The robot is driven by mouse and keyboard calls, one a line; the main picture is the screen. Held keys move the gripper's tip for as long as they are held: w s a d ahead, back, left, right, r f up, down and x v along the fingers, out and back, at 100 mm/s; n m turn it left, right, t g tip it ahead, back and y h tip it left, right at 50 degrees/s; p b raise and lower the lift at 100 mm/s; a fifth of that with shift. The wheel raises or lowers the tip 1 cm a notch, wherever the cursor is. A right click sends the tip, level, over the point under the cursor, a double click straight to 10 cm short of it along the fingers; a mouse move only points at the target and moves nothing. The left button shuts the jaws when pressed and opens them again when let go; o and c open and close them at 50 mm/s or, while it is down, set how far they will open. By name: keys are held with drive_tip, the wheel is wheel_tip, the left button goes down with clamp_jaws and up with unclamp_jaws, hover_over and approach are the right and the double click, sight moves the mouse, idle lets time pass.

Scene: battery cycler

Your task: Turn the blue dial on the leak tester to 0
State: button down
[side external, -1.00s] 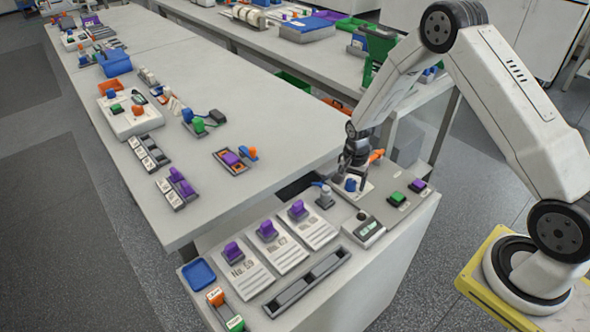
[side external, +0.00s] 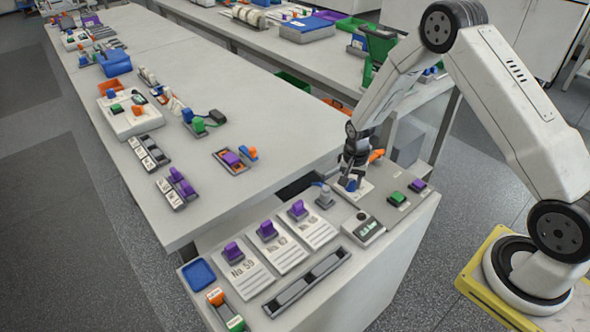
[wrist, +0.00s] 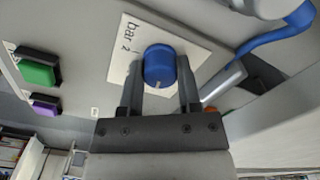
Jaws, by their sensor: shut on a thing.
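The blue dial (wrist: 159,64) sits on a white plate (wrist: 128,40) printed "bar" and "2" in the wrist view. A pale mark shows on the dial's edge nearest my gripper. My gripper (wrist: 160,85) has one finger on each side of the dial and is shut on it. In the side external view the dial (side external: 351,185) shows as a small blue patch below my gripper (side external: 354,178), partly covered by the fingers. The 0 mark cannot be made out.
A green button (side external: 397,198) and a purple button (side external: 417,186) lie right of the dial. A grey display box (side external: 364,229) stands in front. A grey fitting with a blue hose (side external: 325,197) is close on the left. An orange part (side external: 376,155) is just behind.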

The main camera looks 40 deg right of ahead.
drive_tip(key=n, duration=1)
drive_tip(key=shift+n, duration=2)
drive_tip(key=shift+s, duration=0.1)
drive_tip(key=shift+c, duration=1.5)
unclamp_jaws()
drive_tip(key=shift+r, duration=0.15)
